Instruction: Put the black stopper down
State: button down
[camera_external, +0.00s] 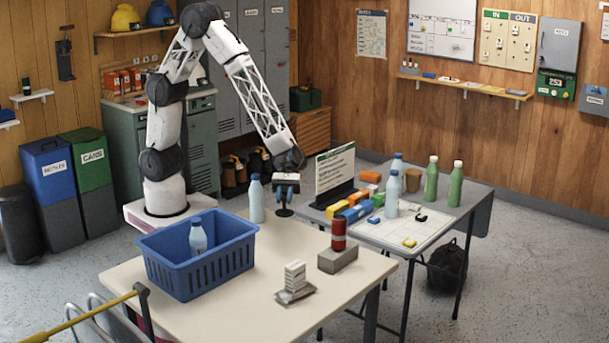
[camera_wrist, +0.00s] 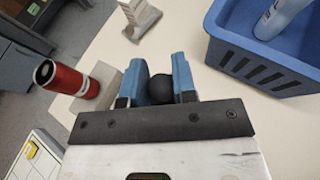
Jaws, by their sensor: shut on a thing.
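The black stopper shows as a dark round top (camera_wrist: 160,84) between the two blue fingers of my gripper (camera_wrist: 158,74) in the wrist view. In the external view my gripper (camera_external: 286,185) points down at the back edge of the cream table (camera_external: 235,320), shut on the stopper. The stopper's dark lower part (camera_external: 284,212) shows just below the fingers, at or very close to the tabletop. I cannot tell whether it touches the table.
A pale blue bottle (camera_external: 256,200) stands just left of my gripper. A blue crate (camera_external: 188,270) holding another bottle (camera_external: 198,238) is further left. A red cylinder (camera_external: 338,235) on a grey block and a small pale stack (camera_external: 295,278) stand to the right and front.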

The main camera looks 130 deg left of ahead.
jog(key=s+a+n+t+y, duration=0.1)
jog(key=s+a+n+t, duration=0.1)
jog(key=s+a, duration=0.75)
jog(key=shift+w+a+f, duration=0.1)
jog(key=shift+a+f, duration=0.05)
jog(key=shift+f, duration=0.7)
jog(key=shift+w+a+f, duration=0.1)
jog(key=shift+a+f, duration=0.1)
jog(key=shift+f, duration=0.7)
jog(key=shift+w+a+f, duration=0.1)
jog(key=shift+a+f, duration=0.05)
jog(key=shift+f, duration=0.7)
jog(key=shift+f, duration=0.1)
jog(key=shift+f, duration=2.85)
jog(key=shift+f, duration=2.05)
jog(key=shift+f+y, duration=0.15)
jog(key=shift+y, duration=0.15)
